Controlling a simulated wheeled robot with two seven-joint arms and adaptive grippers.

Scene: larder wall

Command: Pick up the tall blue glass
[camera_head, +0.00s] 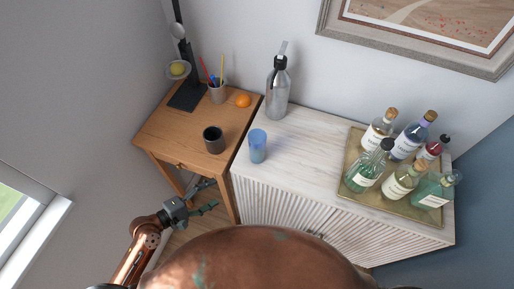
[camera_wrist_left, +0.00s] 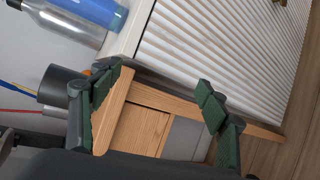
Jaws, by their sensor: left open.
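The tall blue glass (camera_head: 258,146) stands upright on the white cabinet top, near its left front corner. In the left wrist view the blue glass (camera_wrist_left: 95,12) shows at the top, cut off by the frame edge. My left gripper (camera_head: 212,195) is open and empty, below and in front of the wooden table, to the lower left of the glass and apart from it. Its two dark green fingers (camera_wrist_left: 158,95) are spread wide in the left wrist view, with the wooden table's front behind them. My right gripper is not in view.
A dark cup (camera_head: 213,139), a pen holder (camera_head: 217,94) and an orange (camera_head: 243,101) stand on the wooden table (camera_head: 160,126). A silver bottle (camera_head: 278,92) stands behind the glass. A tray (camera_head: 399,207) of several bottles is to the right, with bare cabinet top (camera_head: 309,150) between.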

